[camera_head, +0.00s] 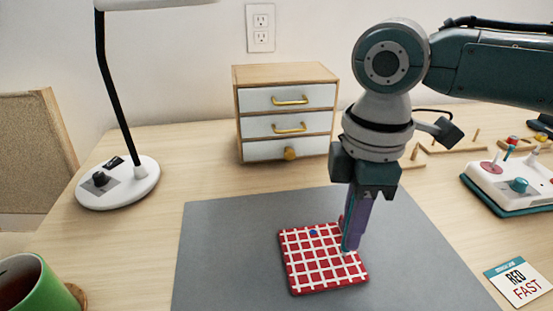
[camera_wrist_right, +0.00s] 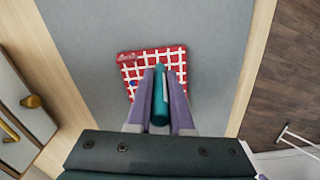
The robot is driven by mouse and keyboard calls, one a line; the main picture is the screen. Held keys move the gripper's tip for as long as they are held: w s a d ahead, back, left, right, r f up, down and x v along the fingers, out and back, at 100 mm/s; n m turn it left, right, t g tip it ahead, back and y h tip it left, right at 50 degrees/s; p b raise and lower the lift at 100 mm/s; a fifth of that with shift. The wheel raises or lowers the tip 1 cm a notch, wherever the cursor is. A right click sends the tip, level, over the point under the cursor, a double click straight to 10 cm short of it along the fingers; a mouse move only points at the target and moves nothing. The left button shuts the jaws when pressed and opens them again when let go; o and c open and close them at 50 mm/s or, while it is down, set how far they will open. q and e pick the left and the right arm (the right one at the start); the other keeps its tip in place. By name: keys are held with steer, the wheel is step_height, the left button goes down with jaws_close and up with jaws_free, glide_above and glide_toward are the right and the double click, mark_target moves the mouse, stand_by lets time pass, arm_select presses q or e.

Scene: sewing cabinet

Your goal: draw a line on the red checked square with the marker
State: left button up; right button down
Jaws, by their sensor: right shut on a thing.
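The red checked square (camera_head: 312,268) with white grid lines lies flat on a grey mat (camera_head: 215,245); it also shows in the wrist view (camera_wrist_right: 150,60). My right gripper (camera_head: 352,243) points down over the square's right side. Its purple fingers are shut on a teal marker (camera_wrist_right: 159,98), which is mostly hidden by the fingers in the head view. I cannot tell whether the tip touches the square. A small blue mark (camera_head: 313,232) is near the square's far edge. My left gripper is out of view.
A small drawer cabinet (camera_head: 287,81) stands behind the mat. A white lamp base (camera_head: 118,184) and a green mug (camera_head: 38,283) are on the left. A game-like device (camera_head: 515,185) and a card (camera_head: 519,281) are on the right. The mat's left part is clear.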

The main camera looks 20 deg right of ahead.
steer(key=shift+w+a+p, duration=0.1)
steer(key=shift+a+p, duration=0.25)
steer(key=shift+a, duration=0.15)
stand_by(0.4)
steer(key=shift+w+a+p, duration=0.1)
steer(key=shift+a+p, duration=0.2)
steer(key=shift+a, duration=0.1)
steer(key=shift+a, duration=0.2)
stand_by(0.4)
steer(key=shift+w+a+p, duration=0.2)
steer(key=shift+a+p, duration=0.25)
steer(key=shift+a, duration=0.15)
stand_by(0.4)
steer(key=shift+w+a, duration=0.1)
steer(key=shift+a, duration=0.25)
stand_by(0.4)
steer(key=shift+w+a+p, duration=0.1)
steer(key=shift+a+p, duration=0.2)
steer(key=shift+a, duration=0.1)
steer(key=shift+w+a, duration=0.15)
steer(key=shift+a, duration=0.45)
stand_by(0.8)
steer(key=shift+a, duration=0.4)
